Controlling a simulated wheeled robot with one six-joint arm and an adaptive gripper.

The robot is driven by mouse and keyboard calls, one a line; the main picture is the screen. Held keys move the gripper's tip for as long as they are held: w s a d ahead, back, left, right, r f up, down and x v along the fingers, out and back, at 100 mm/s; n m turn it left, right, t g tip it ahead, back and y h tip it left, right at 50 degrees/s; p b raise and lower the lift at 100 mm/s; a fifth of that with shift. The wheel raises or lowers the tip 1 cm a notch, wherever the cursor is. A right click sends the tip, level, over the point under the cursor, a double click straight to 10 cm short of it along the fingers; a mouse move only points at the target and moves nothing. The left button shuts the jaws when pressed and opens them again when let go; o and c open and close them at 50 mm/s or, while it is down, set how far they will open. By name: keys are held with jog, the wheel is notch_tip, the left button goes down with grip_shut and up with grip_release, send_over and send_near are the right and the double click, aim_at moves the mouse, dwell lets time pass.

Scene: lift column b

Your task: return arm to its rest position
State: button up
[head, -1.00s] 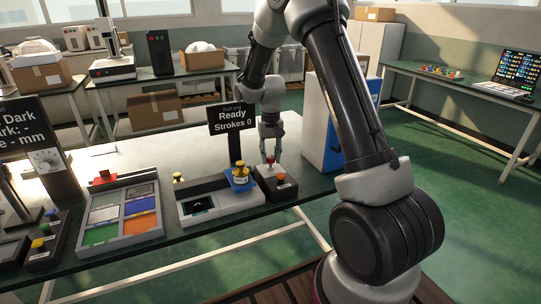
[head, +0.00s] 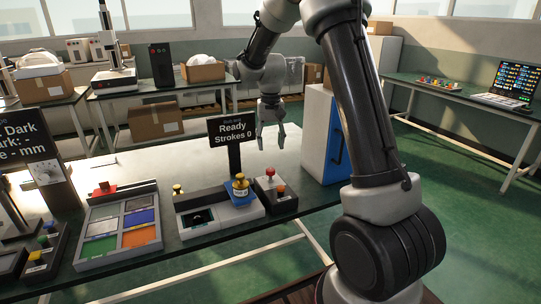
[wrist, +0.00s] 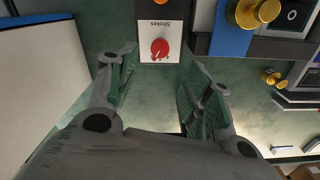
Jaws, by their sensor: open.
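My gripper (head: 270,137) hangs fingers down above the back part of the table (head: 330,192), behind the small control box and to the right of the "Ready Strokes 0" sign (head: 233,130). In the wrist view my gripper (wrist: 163,75) has its two fingers spread apart with nothing between them. The control box (head: 277,194) carries a red knob and an orange-red button. In the wrist view the red knob (wrist: 159,48) on its white plate appears beyond the fingertips. My arm reaches across the right half of the head view.
A blue-and-white cabinet (head: 322,140) stands close to the right of my gripper. A brass-topped piece (head: 240,187) sits on a blue block beside the control box. A tray of coloured panels (head: 120,226) lies farther left. Green floor is open at right.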

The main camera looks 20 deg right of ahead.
jog(key=shift+r, duration=0.8)
